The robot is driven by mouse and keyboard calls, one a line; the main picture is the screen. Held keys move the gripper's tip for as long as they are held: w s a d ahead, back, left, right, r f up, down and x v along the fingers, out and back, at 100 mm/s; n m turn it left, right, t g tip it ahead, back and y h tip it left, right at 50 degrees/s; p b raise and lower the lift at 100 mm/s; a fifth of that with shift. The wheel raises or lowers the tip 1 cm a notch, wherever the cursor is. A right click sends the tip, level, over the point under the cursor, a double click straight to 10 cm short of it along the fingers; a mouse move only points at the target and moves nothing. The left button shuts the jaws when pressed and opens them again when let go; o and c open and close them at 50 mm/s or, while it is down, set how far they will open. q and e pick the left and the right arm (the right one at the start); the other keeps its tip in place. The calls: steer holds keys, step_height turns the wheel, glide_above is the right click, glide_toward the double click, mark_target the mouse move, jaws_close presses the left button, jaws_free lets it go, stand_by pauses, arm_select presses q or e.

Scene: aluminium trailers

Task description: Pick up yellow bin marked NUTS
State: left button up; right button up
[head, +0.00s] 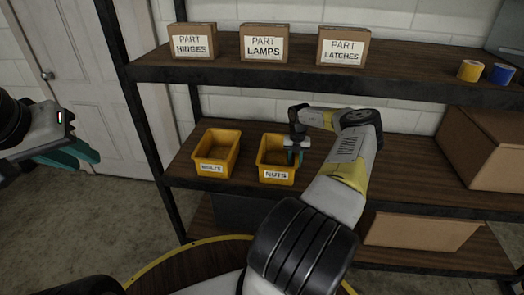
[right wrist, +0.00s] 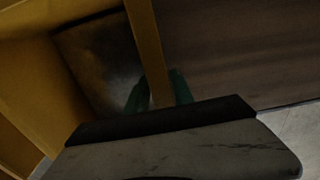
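The yellow bin marked NUTS (head: 277,177) stands upright on the middle shelf. My right gripper (head: 295,157) is at its right side wall, fingers pointing down. In the right wrist view the yellow wall of the bin (right wrist: 148,45) passes between the two teal fingers of my right gripper (right wrist: 160,93), which look closed against it. The bin looks empty where its inside shows. My left gripper (head: 75,155) is at the left edge of the head view, away from the shelf, its teal fingers somewhat apart and empty.
A yellow bin marked BOLTS (head: 212,168) stands left of it. The upper shelf (head: 250,72) above holds boxes marked HINGES (head: 192,45), LAMPS (head: 264,47) and LATCHES (head: 342,50). A cardboard box (head: 485,150) is at the right. A dark rack post (head: 145,120) stands left.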

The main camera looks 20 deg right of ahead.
jaws_close()
steer(key=shift+r, duration=0.15)
stand_by(1.2)
